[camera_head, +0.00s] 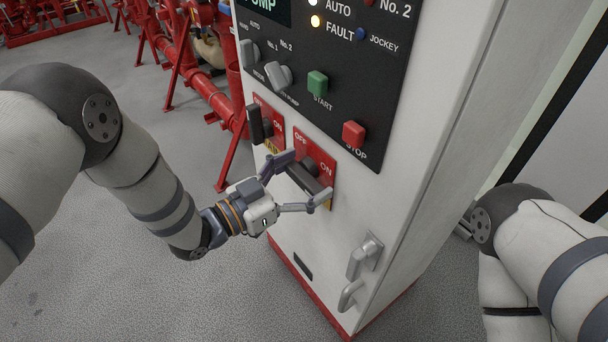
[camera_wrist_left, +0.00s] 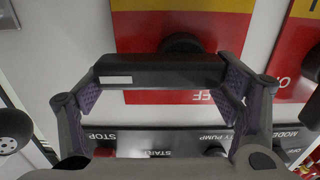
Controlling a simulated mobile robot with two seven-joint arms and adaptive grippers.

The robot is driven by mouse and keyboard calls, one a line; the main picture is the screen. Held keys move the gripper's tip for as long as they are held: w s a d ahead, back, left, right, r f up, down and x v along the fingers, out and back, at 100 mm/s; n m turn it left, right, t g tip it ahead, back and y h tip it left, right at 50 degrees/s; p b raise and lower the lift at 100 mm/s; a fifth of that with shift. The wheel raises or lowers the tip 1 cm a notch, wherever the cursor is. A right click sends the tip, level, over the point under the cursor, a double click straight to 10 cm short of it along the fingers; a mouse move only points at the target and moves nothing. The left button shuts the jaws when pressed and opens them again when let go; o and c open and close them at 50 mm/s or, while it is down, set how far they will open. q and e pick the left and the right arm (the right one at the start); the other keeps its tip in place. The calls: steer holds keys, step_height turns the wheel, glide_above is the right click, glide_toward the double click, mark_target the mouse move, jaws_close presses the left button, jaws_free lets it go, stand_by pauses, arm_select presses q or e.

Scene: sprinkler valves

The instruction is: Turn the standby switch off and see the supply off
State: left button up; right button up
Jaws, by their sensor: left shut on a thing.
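A grey-white cabinet has two rotary switches on red and yellow OFF/ON plates. The right-hand switch has a black bar handle (camera_head: 305,179) in front of its red plate (camera_head: 322,158). My left gripper (camera_head: 303,180) is shut on this handle, with a finger at each end. In the left wrist view the handle (camera_wrist_left: 160,72) spans between the fingers of my left gripper (camera_wrist_left: 165,85), over the plate (camera_wrist_left: 210,32). The left-hand switch's black handle (camera_head: 255,124) stands upright and is free. I cannot read which switch is standby. My right gripper is not in view.
Above the switches are grey knobs (camera_head: 278,76), a green START button (camera_head: 317,83), a red STOP button (camera_head: 354,133) and lit lamps (camera_head: 315,21). A door handle (camera_head: 364,257) sticks out below right. Red pipework (camera_head: 205,90) stands behind; the floor at left is clear.

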mark_target(305, 159)
arm_select(q)
steer(key=shift+n, duration=0.3)
steer(key=n, duration=0.3)
steer(key=shift+w+a+r+n, duration=0.2)
steer(key=shift+r+n, duration=0.1)
steer(key=shift+r, duration=0.05)
steer(key=n, duration=0.3)
steer(key=shift+w+a+r+n, duration=0.1)
steer(key=shift+w+a+n, duration=0.1)
steer(key=shift+w+n, duration=0.1)
steer(key=n, duration=0.4)
steer(key=n+b, duration=0.1)
steer(key=n, duration=0.1)
steer(key=shift+w+a, duration=0.3)
steer(key=shift+w, duration=0.1)
steer(key=shift+w+a+n+b, duration=0.15)
steer(key=shift+n+b, duration=0.1)
steer(key=shift+n, duration=0.75)
steer(key=shift+w+a+n+b, duration=0.15)
steer(key=shift+n+b, duration=0.1)
steer(key=shift+n, duration=0.75)
steer(key=shift+d, duration=0.1)
steer(key=o, duration=1.6)
